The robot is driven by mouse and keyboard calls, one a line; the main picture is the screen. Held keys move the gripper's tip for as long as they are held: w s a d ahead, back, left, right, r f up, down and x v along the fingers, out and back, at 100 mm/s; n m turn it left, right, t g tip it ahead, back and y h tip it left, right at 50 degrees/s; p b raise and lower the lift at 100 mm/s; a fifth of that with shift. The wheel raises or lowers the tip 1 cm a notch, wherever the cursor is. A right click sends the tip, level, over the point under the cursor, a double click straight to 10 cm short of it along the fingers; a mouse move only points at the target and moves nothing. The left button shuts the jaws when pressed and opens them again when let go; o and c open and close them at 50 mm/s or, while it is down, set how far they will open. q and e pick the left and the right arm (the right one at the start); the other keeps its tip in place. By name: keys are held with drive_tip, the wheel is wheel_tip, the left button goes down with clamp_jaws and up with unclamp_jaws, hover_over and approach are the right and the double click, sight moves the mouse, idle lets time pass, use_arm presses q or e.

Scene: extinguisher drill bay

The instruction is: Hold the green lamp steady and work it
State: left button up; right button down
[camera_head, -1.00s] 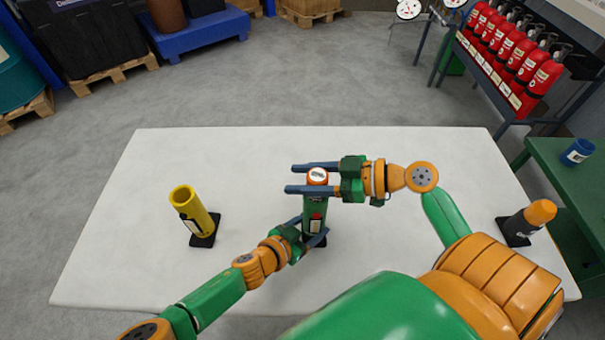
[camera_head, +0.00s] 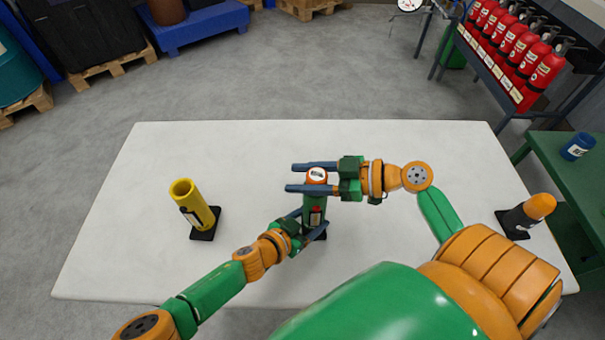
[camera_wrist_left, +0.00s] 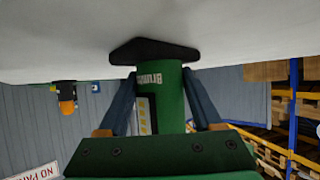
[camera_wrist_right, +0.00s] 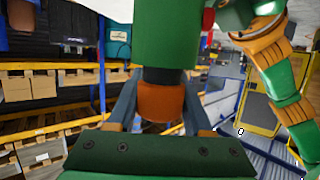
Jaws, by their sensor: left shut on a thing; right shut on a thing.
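The green lamp (camera_head: 314,203) stands upright on its dark base on the white table (camera_head: 130,270), with an orange top (camera_head: 316,175). My left gripper (camera_head: 314,228) is shut on the lamp's green body low down; the left wrist view also shows the green body (camera_wrist_left: 160,88) between its fingers. My right gripper (camera_head: 314,178) is shut on the lamp's orange top; the right wrist view shows the orange part (camera_wrist_right: 161,102) between its fingers below the green body. The fingers hide parts of the lamp.
A yellow lamp (camera_head: 195,208) stands on a black base at the left of the table. A black lamp with an orange top (camera_head: 526,213) stands at the right edge. A green side table (camera_head: 565,175) with a blue cup (camera_head: 577,147) is at the right. The table's far part is clear.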

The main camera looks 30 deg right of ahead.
drive_tip(key=shift+f, duration=0.6)
drive_tip(key=shift+c, duration=1.2)
unclamp_jaws()
drive_tip(key=v, duration=1.2)
use_arm(q)
drive_tip(key=o, duration=1)
drive_tip(key=shift+o, duration=0.2)
